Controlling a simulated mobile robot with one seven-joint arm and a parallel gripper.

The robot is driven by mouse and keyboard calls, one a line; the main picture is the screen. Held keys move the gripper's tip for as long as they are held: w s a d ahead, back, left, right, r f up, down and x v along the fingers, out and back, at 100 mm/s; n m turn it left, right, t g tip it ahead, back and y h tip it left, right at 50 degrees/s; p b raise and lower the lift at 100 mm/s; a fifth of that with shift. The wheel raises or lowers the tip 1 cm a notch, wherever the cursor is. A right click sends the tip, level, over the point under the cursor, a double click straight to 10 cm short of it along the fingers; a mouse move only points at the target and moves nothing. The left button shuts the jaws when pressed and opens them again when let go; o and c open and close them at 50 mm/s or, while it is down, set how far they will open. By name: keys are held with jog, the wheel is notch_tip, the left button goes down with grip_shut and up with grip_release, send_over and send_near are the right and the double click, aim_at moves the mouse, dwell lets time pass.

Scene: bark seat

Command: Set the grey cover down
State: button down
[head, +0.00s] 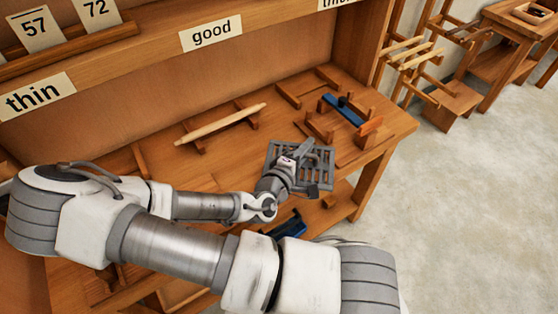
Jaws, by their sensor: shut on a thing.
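The grey cover (318,170) is a flat slatted grid, seen over the right part of the wooden bench, near its front edge. My gripper (300,165) is at the cover's left and middle part, shut on it. The fingertips are small and partly hidden by my wrist. I cannot tell whether the cover touches the bench top or hangs a little above it.
A pale spindle (222,123) rests on wooden holders. A blue tool (344,109) lies in a wooden holder behind the cover, with an orange-brown block (370,126) beside it. The bench top (390,118) is bare at its right end. Another blue object (290,226) sits on the lower level.

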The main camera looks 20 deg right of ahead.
jog(key=shift+s+d+r, duration=0.1)
jog(key=shift+s+r, duration=0.05)
jog(key=shift+s, duration=0.15)
jog(key=shift+m+g+b, duration=0.3)
jog(key=shift+w+f+b, duration=0.35)
jog(key=shift+f+b, duration=0.25)
jog(key=shift+b, duration=0.65)
jog(key=w+f+b, duration=0.1)
jog(key=b, duration=0.3)
jog(key=shift+w+b, duration=0.2)
jog(key=shift+b, duration=0.15)
jog(key=w+f, duration=0.1)
jog(key=w, duration=0.2)
jog(key=w+a+f, duration=0.1)
jog(key=w+f, duration=0.1)
jog(key=w, duration=0.1)
jog(key=w+f+b, duration=0.1)
jog(key=w+f, duration=0.1)
jog(key=w, duration=0.1)
jog(key=shift+w+a, duration=0.15)
jog(key=shift+f+b, duration=0.35)
jog(key=shift+f, duration=1.55)
jog(key=shift+f, duration=0.15)
jog(key=c, duration=0.8)
grip_release()
jog(key=shift+c, duration=0.2)
